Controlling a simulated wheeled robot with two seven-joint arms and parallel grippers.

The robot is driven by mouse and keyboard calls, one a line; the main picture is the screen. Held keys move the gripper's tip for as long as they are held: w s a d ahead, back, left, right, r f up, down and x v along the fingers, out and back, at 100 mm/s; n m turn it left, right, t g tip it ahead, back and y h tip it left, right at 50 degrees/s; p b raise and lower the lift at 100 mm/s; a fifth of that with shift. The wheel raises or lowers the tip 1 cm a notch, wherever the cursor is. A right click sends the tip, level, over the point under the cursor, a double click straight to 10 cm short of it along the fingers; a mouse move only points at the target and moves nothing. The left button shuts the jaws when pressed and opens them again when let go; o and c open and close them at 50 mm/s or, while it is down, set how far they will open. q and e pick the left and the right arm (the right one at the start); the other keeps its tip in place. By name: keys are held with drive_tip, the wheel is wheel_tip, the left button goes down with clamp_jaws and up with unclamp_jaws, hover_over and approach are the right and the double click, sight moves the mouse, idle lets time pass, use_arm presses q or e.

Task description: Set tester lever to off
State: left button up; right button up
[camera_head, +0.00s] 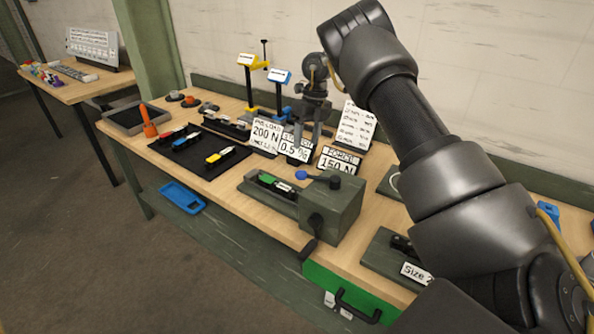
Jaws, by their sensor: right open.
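The tester (345,207) is a grey-green block machine on the workbench, with a long bed reaching left. A dark lever with a blue knob (301,175) lies on its top and points left from its pivot. A green and dark chain piece (278,184) lies in the bed. A black crank handle (308,250) hangs at the front. My left gripper is not in view.
A black mat (196,165) with coloured chain pieces lies left. Yellow (249,85) and blue (279,90) stands rise behind. A "Size" block (385,260) and green drawer (345,297) are at right front.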

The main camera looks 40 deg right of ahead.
sight(318, 179)
drive_tip(key=f, duration=0.3)
drive_tip(key=shift+s+a+f+p, duration=0.25)
drive_tip(key=shift+s+a+p, duration=0.1)
drive_tip(key=shift+a+p, duration=0.05)
drive_tip(key=f, duration=0.1)
drive_tip(key=f+p, duration=0.1)
drive_tip(key=f, duration=0.1)
drive_tip(key=a+f, duration=0.1)
drive_tip(key=f, duration=0.1)
drive_tip(key=shift+w+f, duration=0.15)
drive_tip(key=shift+f, duration=0.1)
drive_tip(key=shift+f+p, duration=0.3)
drive_tip(key=shift+f, duration=0.05)
drive_tip(key=shift+a+f, duration=0.1)
drive_tip(key=shift+f, duration=0.3)
clamp_jaws()
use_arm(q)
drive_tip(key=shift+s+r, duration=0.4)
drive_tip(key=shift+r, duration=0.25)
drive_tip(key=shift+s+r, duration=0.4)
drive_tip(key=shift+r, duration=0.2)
